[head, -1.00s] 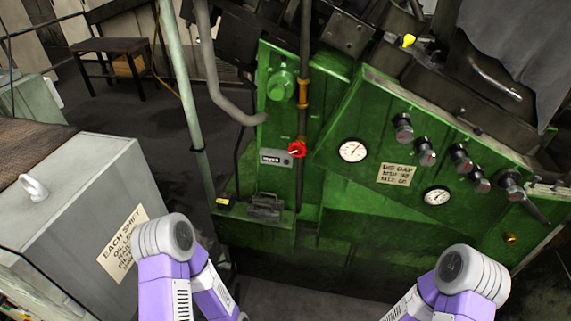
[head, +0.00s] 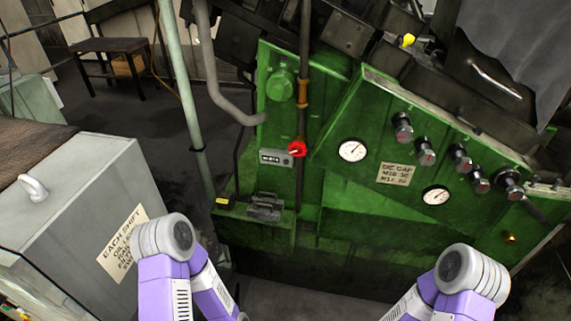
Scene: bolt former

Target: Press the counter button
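A small grey counter box (head: 270,157) with a dark number window is fixed to the green machine panel, left of the middle of the head view. A red valve-like knob (head: 297,148) is at its right end, by the vertical pipe. A separate counter button cannot be made out at this size. Both purple and grey arms come up from the bottom edge, left and right, well below the counter box. Neither gripper shows in the picture.
The green sloped panel (head: 340,205) carries two gauges (head: 352,150), several dark knobs (head: 427,157) and a label (head: 395,174). A dark metal box (head: 265,207) sits on a ledge below the counter. A grey cabinet (head: 60,215) stands at left, close to my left arm.

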